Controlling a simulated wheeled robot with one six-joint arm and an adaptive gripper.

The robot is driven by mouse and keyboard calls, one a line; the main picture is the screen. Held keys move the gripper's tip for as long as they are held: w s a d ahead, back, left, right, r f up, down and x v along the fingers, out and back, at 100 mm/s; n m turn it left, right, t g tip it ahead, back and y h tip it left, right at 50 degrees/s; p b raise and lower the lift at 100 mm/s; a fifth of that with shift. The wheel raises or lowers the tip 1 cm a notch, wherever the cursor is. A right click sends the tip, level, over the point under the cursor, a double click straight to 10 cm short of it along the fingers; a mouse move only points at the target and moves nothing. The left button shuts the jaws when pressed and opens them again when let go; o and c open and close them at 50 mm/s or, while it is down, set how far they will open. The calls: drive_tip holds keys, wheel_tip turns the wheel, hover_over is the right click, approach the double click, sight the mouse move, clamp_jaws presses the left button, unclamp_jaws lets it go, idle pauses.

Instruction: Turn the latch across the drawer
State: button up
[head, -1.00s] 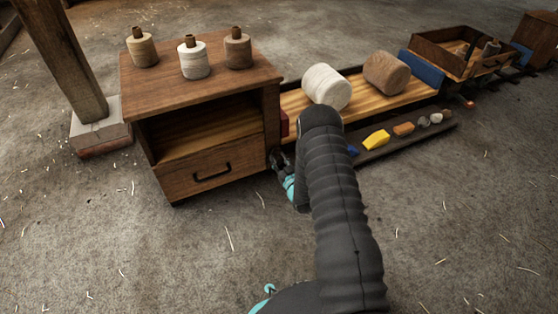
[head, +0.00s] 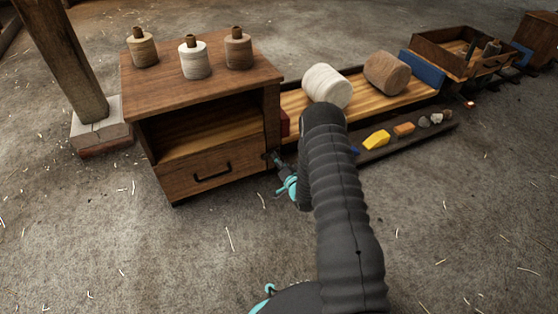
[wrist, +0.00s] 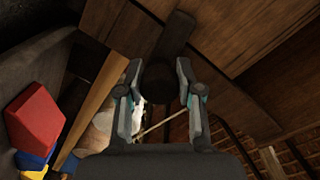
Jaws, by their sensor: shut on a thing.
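The drawer (head: 225,164) is closed in the low wooden cabinet and has a black bar handle (head: 212,172). The latch (wrist: 176,36) shows in the wrist view as a dark bar with a round dark end between the fingers. The bar slants up and right against brown boards. My gripper (wrist: 157,72) is shut on that round end, one finger on each side. In the head view my gripper (head: 277,160) is at the right front edge of the cabinet, beside the drawer. The latch is too small and dark there to read its angle.
Several thread spools stand on the cabinet top (head: 200,88). To the right is a low wooden cart (head: 378,98) with a white roll and a brown roll. A tray (head: 400,139) of small pieces lies before it. The floor in front is clear.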

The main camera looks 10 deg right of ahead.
drive_tip(key=shift+m, duration=1.2)
drive_tip(key=o, duration=1.2)
drive_tip(key=v, duration=1.2)
drive_tip(key=shift+d, duration=0.1)
